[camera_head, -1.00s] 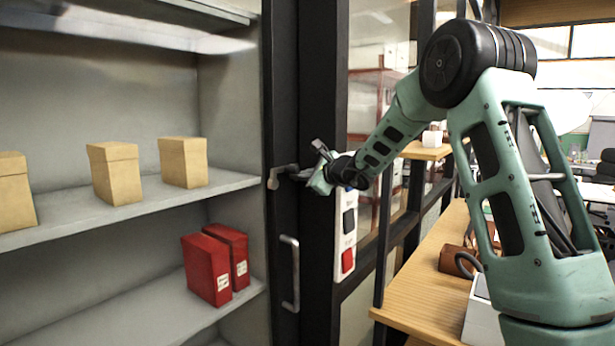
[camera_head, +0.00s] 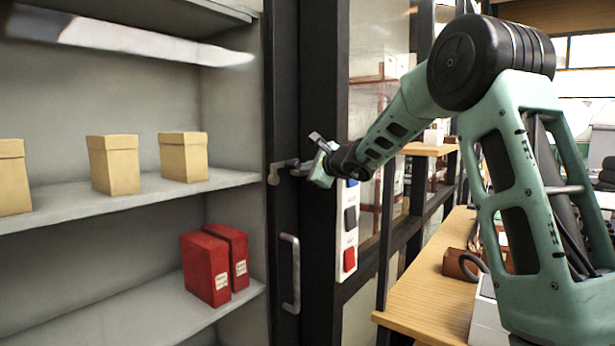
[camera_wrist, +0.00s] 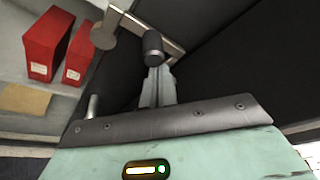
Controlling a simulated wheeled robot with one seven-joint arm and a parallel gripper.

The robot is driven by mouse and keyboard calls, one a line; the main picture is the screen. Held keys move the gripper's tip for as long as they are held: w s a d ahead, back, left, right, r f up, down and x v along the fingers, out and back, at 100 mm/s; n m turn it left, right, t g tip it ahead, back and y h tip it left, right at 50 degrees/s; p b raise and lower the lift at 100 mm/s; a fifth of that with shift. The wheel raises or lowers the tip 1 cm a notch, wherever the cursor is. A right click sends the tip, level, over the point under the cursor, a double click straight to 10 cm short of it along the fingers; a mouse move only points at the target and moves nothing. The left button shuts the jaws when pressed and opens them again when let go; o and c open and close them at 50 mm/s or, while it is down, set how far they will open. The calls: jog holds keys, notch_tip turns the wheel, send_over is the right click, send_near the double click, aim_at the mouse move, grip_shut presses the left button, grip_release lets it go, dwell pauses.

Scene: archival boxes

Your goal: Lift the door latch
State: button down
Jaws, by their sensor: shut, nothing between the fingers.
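The door latch (camera_head: 284,165) is a grey metal lever on the dark door frame, above a vertical pull handle (camera_head: 291,272). My gripper (camera_head: 308,163) is at the latch's right end, with its fingers shut and empty. In the wrist view the latch (camera_wrist: 146,25) runs across the top, with a round end at the left. My gripper's fingers (camera_wrist: 157,88) are together just below it, beside a dark cylindrical knob. I cannot tell whether they touch the lever. The pull handle (camera_wrist: 92,106) also shows there, left of the fingers.
Shelves at the left hold tan boxes (camera_head: 114,166) and red boxes (camera_head: 205,268). A white switch panel (camera_head: 349,228) with black and red buttons is right of the door frame. A wooden bench (camera_head: 430,290) stands at the right under my arm.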

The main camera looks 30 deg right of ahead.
jog(key=shift+a+f+b, duration=0.1)
jog(key=shift+f+b, duration=0.05)
jog(key=shift+b, duration=0.4)
jog(key=n+b, duration=0.1)
jog(key=b, duration=0.4)
jog(key=a+r+n+t+b, duration=0.1)
jog(key=n+b, duration=0.1)
jog(key=b, duration=0.3)
jog(key=a+n+b, duration=0.1)
jog(key=b, duration=0.4)
jog(key=shift+s+r+n+t+h, duration=0.3)
jog(key=shift+s+r+t, duration=0.1)
jog(key=n+b, duration=0.1)
jog(key=b, duration=0.1)
jog(key=a+n+b, duration=0.1)
jog(key=b, duration=0.2)
jog(key=shift+s+r+t, duration=0.15)
jog(key=shift+r+t, duration=0.1)
jog(key=shift+t, duration=0.05)
jog(key=shift+s+a+r+n+t+y+b, duration=0.25)
jog(key=shift+a+n+t+b, duration=0.35)
jog(key=shift+n+b, duration=1.4)
jog(key=shift+s+a+r+n+t+y+b, duration=0.25)
jog(key=shift+a+n+b, duration=0.65)
jog(key=shift+b, duration=2.15)
jog(key=shift+s+a+r+n+t+y+b, duration=0.1)
jog(key=shift+s+a+n+t+y+b, duration=0.35)
jog(key=shift+n+b, duration=1.55)
